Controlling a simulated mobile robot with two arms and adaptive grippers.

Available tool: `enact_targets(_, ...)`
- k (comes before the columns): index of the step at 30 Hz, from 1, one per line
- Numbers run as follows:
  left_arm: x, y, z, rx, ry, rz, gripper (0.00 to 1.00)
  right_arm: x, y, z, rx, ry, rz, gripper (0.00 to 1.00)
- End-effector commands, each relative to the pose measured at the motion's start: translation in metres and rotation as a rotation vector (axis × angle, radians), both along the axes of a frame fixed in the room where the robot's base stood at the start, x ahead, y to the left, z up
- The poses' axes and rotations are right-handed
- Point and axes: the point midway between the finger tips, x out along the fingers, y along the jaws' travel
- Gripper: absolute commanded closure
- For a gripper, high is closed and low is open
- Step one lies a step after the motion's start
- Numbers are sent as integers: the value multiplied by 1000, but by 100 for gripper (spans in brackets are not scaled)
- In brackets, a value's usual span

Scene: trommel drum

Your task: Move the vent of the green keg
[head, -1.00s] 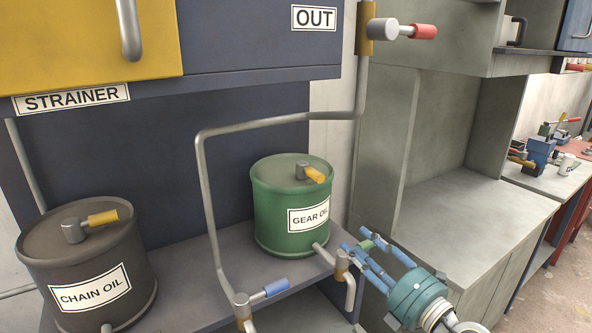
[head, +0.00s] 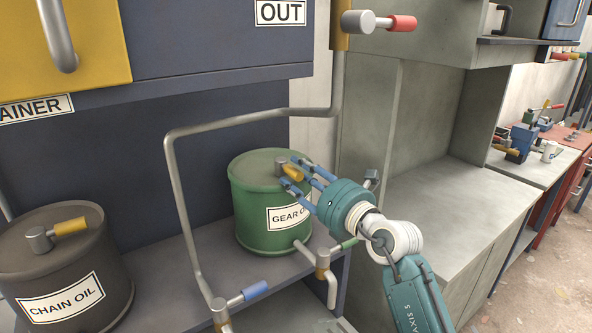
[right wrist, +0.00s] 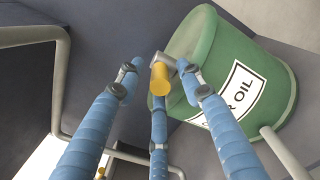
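The green keg (head: 258,222) labelled GEAR OIL stands on the dark shelf. Its vent is a grey stub with a yellow handle (head: 293,172) on the lid. The handle points toward the right front in the head view. My right gripper (head: 294,177) is at the lid's right edge, with its blue fingers spread around the handle. In the right wrist view the yellow handle (right wrist: 160,80) lies between the open fingers (right wrist: 158,85), with visible gaps to the side fingers. Whether the lower finger touches it I cannot tell. My left gripper is not in view.
A bent grey pipe (head: 180,200) rises left of the keg. A dark CHAIN OIL keg (head: 65,265) with its own yellow handle stands at left. Taps with a blue handle (head: 255,290) and a green handle (head: 346,244) sit at the shelf front. The grey counter (head: 440,195) at right is bare.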

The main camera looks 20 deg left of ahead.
Motion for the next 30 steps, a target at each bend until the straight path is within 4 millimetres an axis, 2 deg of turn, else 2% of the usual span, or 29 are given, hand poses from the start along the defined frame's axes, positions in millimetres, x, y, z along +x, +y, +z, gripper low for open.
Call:
enact_targets(5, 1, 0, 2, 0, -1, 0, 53, 7, 9, 0, 1, 2, 0, 63)
enact_targets(14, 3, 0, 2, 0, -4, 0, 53, 8, 10, 0, 1, 1, 0, 63)
enact_targets(18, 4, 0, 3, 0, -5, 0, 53, 8, 10, 0, 1, 1, 0, 91)
enact_targets(20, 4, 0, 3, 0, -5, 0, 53, 8, 10, 0, 1, 0, -1, 100)
enact_targets(26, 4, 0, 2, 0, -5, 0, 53, 8, 9, 0, 2, 0, -1, 100)
enact_targets(30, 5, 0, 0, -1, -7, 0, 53, 11, 0, -1, 1, -2, -2, 100)
